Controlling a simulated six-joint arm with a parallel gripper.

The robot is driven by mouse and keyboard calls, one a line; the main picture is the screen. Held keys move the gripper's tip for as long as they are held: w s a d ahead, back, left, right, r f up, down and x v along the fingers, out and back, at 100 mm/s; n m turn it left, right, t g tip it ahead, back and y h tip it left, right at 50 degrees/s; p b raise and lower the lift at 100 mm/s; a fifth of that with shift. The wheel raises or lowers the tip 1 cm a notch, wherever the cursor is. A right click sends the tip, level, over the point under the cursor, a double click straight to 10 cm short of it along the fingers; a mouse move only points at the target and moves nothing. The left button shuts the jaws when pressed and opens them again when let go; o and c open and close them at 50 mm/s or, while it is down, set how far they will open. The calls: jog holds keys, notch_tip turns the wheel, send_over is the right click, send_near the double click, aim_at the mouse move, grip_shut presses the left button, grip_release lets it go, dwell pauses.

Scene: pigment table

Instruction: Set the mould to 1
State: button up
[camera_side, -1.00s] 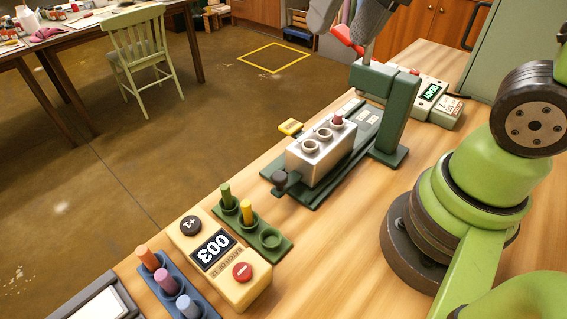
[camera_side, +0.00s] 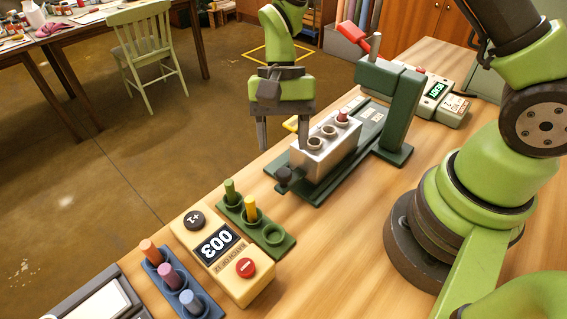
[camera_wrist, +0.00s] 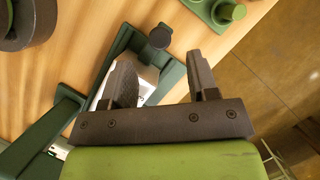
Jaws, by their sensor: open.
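The mould (camera_side: 331,157) is a silver block with several round holes in a row, lying on the green base of a press (camera_side: 395,110). A dark red stick (camera_side: 342,114) stands in its far hole; the two nearer holes look empty. A dark round knob (camera_side: 284,175) is at the mould's near end; it also shows in the wrist view (camera_wrist: 160,37). My gripper (camera_side: 282,142) is open and empty, pointing down above the near left side of the mould. In the wrist view the jaws (camera_wrist: 161,72) hide part of the silver block.
A box reading READY (camera_side: 440,100) stands behind. Nearer are a green rack (camera_side: 263,220) with green and yellow sticks, a counter showing 003 (camera_side: 218,247) and a blue rack (camera_side: 165,280).

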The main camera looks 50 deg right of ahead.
aim_at(284, 171)
jog(key=x, duration=0.5)
jog(key=shift+f, duration=0.15)
